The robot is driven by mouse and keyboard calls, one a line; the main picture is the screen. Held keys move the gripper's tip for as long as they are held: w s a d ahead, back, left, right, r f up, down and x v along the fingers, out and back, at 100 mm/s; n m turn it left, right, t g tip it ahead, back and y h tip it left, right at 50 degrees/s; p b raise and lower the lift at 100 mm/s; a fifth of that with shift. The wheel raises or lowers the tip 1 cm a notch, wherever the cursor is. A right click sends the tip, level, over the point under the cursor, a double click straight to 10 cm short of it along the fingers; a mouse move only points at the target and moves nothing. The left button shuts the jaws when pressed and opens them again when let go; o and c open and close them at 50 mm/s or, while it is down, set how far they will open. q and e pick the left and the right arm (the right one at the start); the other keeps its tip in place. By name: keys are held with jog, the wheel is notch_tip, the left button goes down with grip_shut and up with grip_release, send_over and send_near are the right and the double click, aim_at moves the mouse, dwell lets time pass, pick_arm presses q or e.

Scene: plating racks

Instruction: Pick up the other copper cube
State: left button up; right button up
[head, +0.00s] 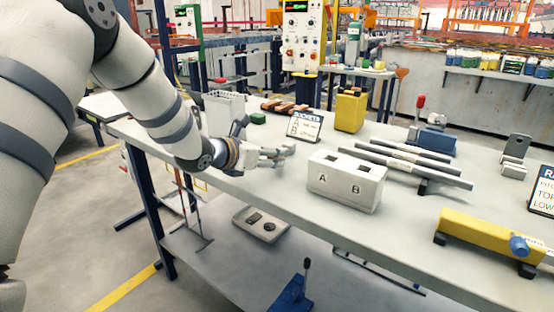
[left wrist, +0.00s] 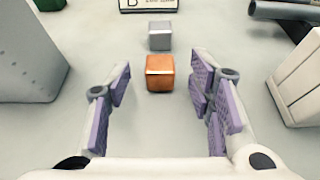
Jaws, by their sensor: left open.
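A copper cube (left wrist: 160,73) sits on the table in the left wrist view, centred ahead of and between my fingers. A grey cube (left wrist: 160,36) sits just behind it. My left gripper (left wrist: 162,88) is open and empty, its purple-padded fingers spread to either side of the near space before the copper cube. In the head view my left gripper (head: 272,155) is low over the table, left of a white block (head: 345,184) marked A and B with two dark square openings. I cannot make out the copper cube in the head view. My right gripper is not in view.
A grey container (left wrist: 28,55) stands close on the left, and the white block's side (left wrist: 300,85) on the right.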

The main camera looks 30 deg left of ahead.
pick_arm(q)
jog(key=shift+w+f, duration=0.25)
jog(key=shift+w, duration=0.4)
jog(key=shift+r, duration=0.1)
grip_shut()
jog(key=shift+r, duration=0.1)
